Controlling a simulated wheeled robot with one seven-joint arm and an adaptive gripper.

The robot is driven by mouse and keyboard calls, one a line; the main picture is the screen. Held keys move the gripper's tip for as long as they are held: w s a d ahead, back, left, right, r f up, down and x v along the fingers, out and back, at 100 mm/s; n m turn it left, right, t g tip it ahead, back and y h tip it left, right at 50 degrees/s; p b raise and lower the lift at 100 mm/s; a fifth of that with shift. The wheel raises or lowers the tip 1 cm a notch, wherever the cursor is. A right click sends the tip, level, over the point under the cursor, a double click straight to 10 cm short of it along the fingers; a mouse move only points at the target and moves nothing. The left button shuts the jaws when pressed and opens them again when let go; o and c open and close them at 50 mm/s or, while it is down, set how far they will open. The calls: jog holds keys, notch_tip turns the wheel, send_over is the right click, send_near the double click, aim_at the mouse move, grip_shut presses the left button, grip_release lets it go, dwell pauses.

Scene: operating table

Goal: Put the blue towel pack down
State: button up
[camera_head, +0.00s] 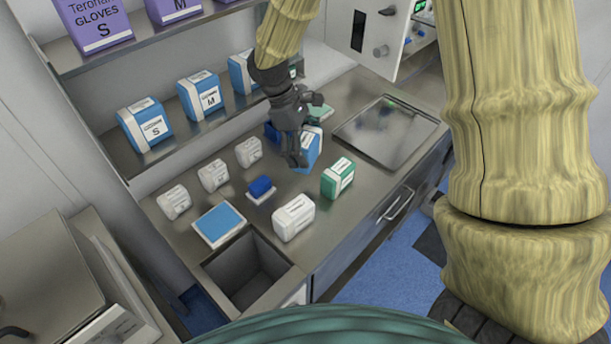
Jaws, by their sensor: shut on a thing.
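The blue towel pack (310,150), blue with a white label side, is at my gripper (295,163) over the middle of the metal counter (235,203). The dark fingers are shut on it and cover its left part. It looks upright and at or close to the counter surface; I cannot tell whether its base touches.
A green pack (338,178) and a white pack (294,217) stand in front. Several white packs (213,176), a small blue item (260,188) and a blue-topped tray (219,224) lie left. Blue boxes (145,125) fill the shelf. A sunken bin (248,272) opens at front.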

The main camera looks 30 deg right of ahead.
jog(key=shift+s+f, duration=0.25)
jog(key=shift+f, duration=0.05)
jog(key=f, duration=0.2)
jog(key=f+p, duration=0.1)
jog(key=f, duration=0.1)
jog(key=shift+w+f+p, duration=0.2)
jog(key=shift+f+p, duration=0.1)
jog(key=shift+f, duration=0.1)
jog(key=shift+s+f, duration=0.2)
jog(key=shift+s, duration=0.15)
jog(key=f, duration=0.2)
jog(key=f+p, duration=0.1)
jog(key=shift+w, duration=0.25)
jog(key=shift+s+f, duration=0.15)
jog(key=shift+f, duration=0.2)
jog(key=shift+f, duration=0.1)
jog(key=o, duration=1.1)
jog(key=shift+c, duration=0.2)
